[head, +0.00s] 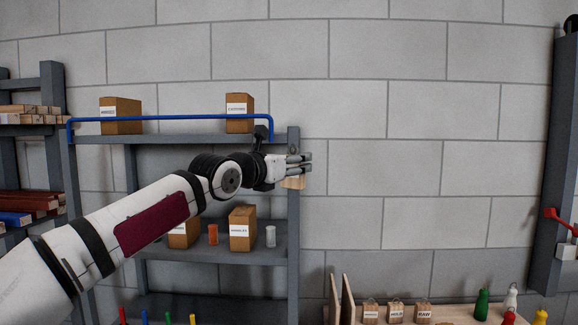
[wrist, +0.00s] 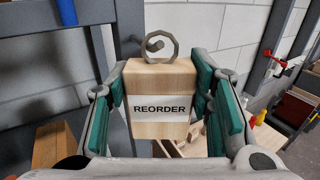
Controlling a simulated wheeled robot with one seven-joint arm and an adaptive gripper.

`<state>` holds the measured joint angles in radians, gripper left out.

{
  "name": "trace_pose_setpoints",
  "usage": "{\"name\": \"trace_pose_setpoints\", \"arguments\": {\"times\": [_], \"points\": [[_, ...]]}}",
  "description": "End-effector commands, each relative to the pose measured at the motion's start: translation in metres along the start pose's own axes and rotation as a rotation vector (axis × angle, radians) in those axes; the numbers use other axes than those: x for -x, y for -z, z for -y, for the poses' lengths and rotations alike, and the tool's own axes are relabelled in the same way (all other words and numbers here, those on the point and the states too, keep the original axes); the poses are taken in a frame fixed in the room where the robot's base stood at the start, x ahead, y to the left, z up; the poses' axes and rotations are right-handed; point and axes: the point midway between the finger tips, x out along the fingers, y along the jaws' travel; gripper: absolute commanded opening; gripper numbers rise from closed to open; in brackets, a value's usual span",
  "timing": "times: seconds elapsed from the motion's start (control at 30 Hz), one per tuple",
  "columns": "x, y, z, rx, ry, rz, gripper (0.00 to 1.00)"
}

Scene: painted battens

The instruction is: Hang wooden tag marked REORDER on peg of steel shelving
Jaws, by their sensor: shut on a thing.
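My gripper (head: 306,162) is shut on the wooden tag marked REORDER (wrist: 160,86), holding it upright between its green pads. I cannot tell whether that piece is the peg or part of the ring. The shelving post (wrist: 118,60) is left of the tag in the wrist view.
A blue rail (head: 170,118) runs along the upper shelf, with cardboard boxes (head: 121,115) behind it. Other wooden tags (head: 396,312) stand on a bench at lower right, beside colored bottles (head: 482,304). The wall right of the shelving is clear.

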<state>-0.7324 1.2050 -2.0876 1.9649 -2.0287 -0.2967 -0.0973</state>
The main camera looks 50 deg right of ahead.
Motion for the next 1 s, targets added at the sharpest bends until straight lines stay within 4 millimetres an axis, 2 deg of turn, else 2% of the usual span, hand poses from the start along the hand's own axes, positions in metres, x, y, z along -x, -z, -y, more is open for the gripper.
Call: {"name": "trace_pose_setpoints", "arguments": {"times": [0.5, 1.0], "points": [[-0.022, 0.005, -0.012, 0.001, 0.001, 0.001, 0.19], [-0.025, 0.007, -0.013, 0.000, 0.002, 0.000, 0.19]]}}
